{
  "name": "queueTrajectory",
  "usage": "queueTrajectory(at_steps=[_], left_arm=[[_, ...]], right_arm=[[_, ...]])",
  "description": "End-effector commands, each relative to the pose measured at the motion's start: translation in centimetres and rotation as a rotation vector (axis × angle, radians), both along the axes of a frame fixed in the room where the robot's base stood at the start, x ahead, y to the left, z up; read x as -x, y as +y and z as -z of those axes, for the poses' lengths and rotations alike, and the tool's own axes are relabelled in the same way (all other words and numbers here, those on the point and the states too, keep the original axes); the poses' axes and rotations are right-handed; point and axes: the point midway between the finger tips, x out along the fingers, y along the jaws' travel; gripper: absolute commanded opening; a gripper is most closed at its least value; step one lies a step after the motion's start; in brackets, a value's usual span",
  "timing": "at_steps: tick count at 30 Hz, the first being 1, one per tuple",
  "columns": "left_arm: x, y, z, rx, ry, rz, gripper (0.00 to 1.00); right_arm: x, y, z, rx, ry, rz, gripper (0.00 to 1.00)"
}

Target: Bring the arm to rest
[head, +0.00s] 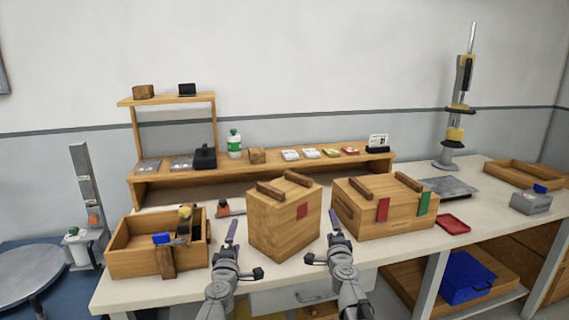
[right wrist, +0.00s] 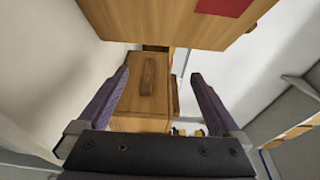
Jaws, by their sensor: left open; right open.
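My left gripper (head: 231,234) is at the front of the bench, between the open wooden box and the middle wooden box. It is open, and I see nothing held in it. My right gripper (head: 336,230) is in front of the gap between the two closed wooden boxes. In the right wrist view its two fingers (right wrist: 155,95) are spread apart with nothing between them. A wooden box surface with a red patch (right wrist: 222,6) fills the top of that view. Both arms reach in from the bottom of the head view.
The middle wooden box (head: 283,223) and the right wooden box (head: 383,208) stand close beyond the grippers. An open wooden box (head: 130,262) with tools is at the left. A red tray (head: 453,224) lies at the right. A wooden shelf (head: 330,161) runs behind.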

Motion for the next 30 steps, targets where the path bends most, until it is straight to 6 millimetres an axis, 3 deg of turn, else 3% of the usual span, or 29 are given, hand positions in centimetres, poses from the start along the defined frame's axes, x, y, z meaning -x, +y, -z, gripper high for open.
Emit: queueTrajectory(at_steps=[1,6,11,16,30], left_arm=[[0.0,0.0,0.0,0.000,0.000,0.000,1.00],[0.0,0.0,0.0,0.000,0.000,0.000,1.00],[0.0,0.0,0.0,0.000,0.000,0.000,1.00],[-0.8,0.0,0.0,0.000,0.000,0.000,1.00],[0.1,0.0,0.0,0.000,0.000,0.000,1.00]], right_arm=[[-1.5,0.0,0.0,0.000,0.000,0.000,1.00],[-4.7,0.0,0.0,0.000,0.000,0.000,1.00],[-6.7,0.0,0.0,0.000,0.000,0.000,1.00],[-6.5,0.0,0.0,0.000,0.000,0.000,1.00],[-6.3,0.0,0.0,0.000,0.000,0.000,1.00]])
